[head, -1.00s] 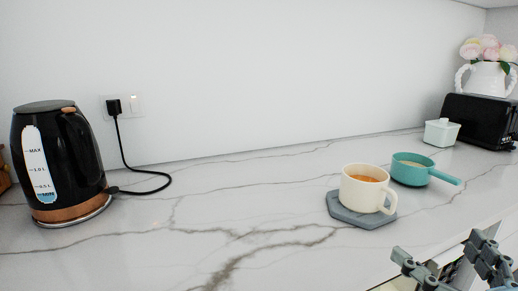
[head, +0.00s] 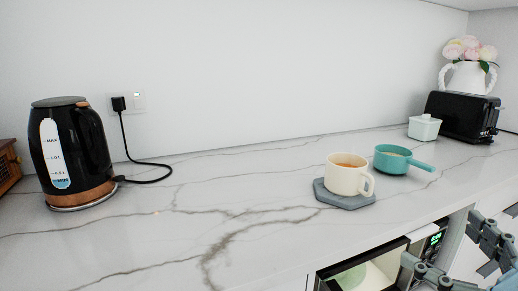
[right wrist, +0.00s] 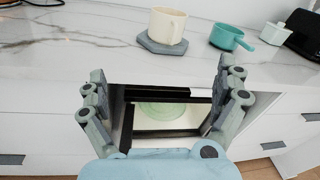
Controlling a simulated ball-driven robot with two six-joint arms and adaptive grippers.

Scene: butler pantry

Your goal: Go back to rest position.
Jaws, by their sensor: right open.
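My right gripper (head: 447,250) is at the lower right of the head view, in front of the counter's front edge and below its top. In the right wrist view its two fingers (right wrist: 165,92) are spread wide with nothing between them. Beyond them is an open-fronted microwave (head: 375,268) set in the cabinet, with a pale green round plate (right wrist: 160,113) showing. A cream mug (head: 348,174) with orange-brown liquid stands on a grey hexagonal coaster (head: 345,200), apart from the gripper. My left gripper is not in view.
A black kettle (head: 72,150) stands at the left, its cord running to a wall socket. A teal pan (head: 393,160), a white lidded box (head: 424,127) and a black toaster (head: 462,116) stand at the right. White drawers (right wrist: 55,140) front the cabinet.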

